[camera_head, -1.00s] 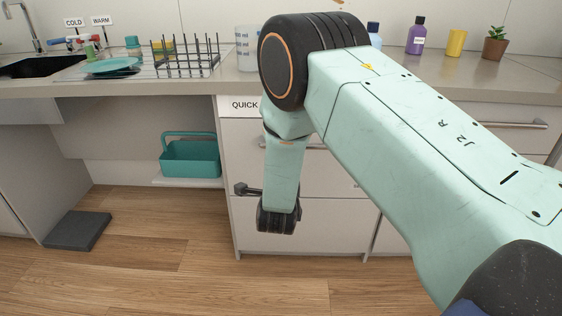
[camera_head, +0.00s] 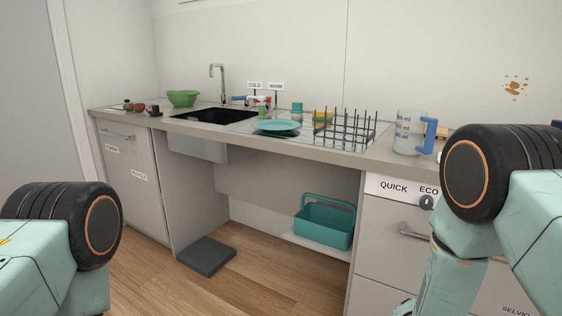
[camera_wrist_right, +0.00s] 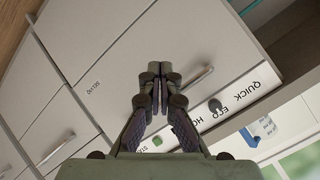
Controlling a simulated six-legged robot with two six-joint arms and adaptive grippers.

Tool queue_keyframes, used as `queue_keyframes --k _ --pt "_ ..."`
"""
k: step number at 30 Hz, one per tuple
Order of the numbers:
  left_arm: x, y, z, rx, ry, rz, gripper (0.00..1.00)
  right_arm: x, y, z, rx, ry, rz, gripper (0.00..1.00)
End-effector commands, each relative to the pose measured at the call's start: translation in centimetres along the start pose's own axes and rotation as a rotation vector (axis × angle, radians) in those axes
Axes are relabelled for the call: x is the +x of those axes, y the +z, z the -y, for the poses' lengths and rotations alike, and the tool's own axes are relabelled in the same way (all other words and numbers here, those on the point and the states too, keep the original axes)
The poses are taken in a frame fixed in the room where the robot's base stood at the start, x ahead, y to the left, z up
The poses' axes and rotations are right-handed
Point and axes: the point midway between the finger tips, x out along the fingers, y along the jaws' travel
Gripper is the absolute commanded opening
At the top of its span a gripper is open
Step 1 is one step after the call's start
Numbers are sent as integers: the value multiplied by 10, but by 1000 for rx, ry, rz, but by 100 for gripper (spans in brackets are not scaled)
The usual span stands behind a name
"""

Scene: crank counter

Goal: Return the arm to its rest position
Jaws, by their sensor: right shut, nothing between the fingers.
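My right arm (camera_head: 540,220), mint green with a black joint, fills the right side of the head view. It stands in front of the counter's right part, and its forearm hangs down past the drawer fronts. My right gripper (camera_wrist_right: 157,92) shows in the right wrist view, with its fingertips together and nothing between them. The panel marked QUICK and ECO and a drawer handle lie beyond it. My left arm (camera_head: 60,235) shows at the lower left of the head view. Its gripper is out of frame.
The counter holds a green bowl (camera_head: 183,98), sink (camera_head: 215,116), teal plate (camera_head: 277,126), wire rack (camera_head: 345,130) and measuring jug (camera_head: 408,132). A teal caddy (camera_head: 325,222) sits on a low shelf. A dark block (camera_head: 206,256) lies on the floor. The floor in front is clear.

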Motion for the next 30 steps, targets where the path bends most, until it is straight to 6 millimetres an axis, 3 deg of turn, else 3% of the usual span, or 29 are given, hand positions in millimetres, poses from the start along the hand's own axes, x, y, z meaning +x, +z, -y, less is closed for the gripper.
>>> queue_keyframes --k 5,11,17,21,26,30 --pt "-4 0 0 0 0 0 32 -26 35 -44 -275 78 162 0" --pt "-9 0 0 0 0 0 32 -72 73 -102 -588 139 390 0" --pt "-16 0 0 0 0 0 32 -147 106 -168 -892 167 693 0" --pt "-23 0 0 0 0 0 32 -216 120 -212 -1035 174 924 0" --pt "-31 0 0 0 0 0 32 -271 123 -240 -1047 212 1068 0" --pt "-33 0 0 0 0 0 32 -278 124 -247 -1042 228 1083 0"
